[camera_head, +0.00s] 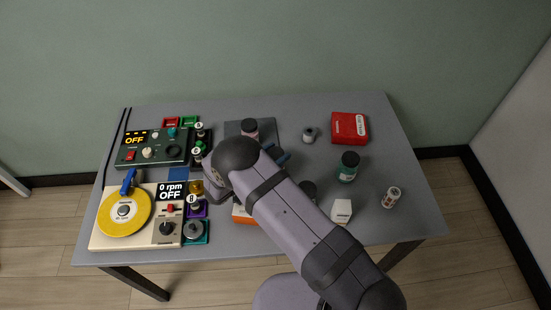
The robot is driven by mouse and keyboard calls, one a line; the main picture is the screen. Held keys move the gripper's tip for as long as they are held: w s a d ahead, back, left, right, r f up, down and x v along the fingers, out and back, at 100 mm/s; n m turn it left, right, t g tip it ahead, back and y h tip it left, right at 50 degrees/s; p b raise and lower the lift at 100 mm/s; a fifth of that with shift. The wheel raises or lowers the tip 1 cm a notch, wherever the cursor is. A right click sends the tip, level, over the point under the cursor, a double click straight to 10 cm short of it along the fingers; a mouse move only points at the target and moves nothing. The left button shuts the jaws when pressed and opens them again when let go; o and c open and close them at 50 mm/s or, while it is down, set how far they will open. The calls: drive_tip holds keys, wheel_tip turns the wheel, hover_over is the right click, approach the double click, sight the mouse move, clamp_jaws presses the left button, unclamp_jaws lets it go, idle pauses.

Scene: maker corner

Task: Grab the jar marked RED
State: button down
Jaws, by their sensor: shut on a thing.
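My arm crosses the front and middle of the table, and its dark rounded joint is left of the table's centre. No label can be read as RED. A green jar with a black lid (347,167) stands upright right of the arm. Another dark-lidded container (308,189) is partly covered by the arm.
A red box (349,127), a small grey item (309,135), a white box (342,211) and a small labelled bottle (391,197) are on the right. Devices with OFF displays (135,138) and a yellow disc (124,212) fill the left. The table's right back corner is clear.

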drive_tip(key=shift+r, duration=0.25)
drive_tip(key=shift+r+b, duration=1.1)
drive_tip(key=shift+r, duration=3.75)
